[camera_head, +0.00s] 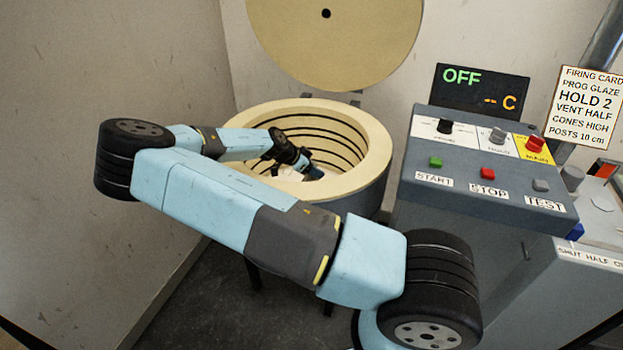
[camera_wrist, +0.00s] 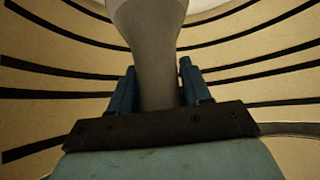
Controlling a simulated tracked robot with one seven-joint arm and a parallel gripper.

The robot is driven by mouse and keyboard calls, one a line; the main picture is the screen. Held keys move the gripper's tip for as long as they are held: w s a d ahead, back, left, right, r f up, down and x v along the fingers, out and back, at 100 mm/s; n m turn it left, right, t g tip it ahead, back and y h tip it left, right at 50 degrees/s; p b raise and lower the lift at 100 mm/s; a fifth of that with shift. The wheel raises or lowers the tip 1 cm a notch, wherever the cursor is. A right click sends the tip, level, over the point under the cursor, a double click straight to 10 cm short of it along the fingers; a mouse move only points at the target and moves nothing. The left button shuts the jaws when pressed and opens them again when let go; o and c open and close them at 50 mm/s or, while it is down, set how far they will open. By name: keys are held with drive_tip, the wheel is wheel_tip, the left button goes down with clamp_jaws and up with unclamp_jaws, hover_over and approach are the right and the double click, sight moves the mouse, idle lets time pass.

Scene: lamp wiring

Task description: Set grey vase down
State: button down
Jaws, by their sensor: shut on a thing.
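The grey vase (camera_wrist: 155,50) is in the wrist view, its narrow part between the two blue fingers of my gripper (camera_wrist: 157,75). The vase widens toward the top of that picture, where its end is cut off. My gripper is shut on it. In the head view my gripper (camera_head: 314,173) is down inside the open round kiln (camera_head: 372,150). The vase cannot be made out there. I cannot tell whether the vase touches anything below it.
The kiln wall with dark grooves (camera_wrist: 50,75) surrounds my gripper. The round lid (camera_head: 335,45) stands open behind. A control box (camera_head: 480,165) with buttons and an OFF display (camera_head: 480,90) stands at the right. A firing card (camera_head: 588,105) reads HOLD 2.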

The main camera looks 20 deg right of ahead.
drive_tip(key=shift+f, duration=1.85)
drive_tip(key=c, duration=0.5)
unclamp_jaws()
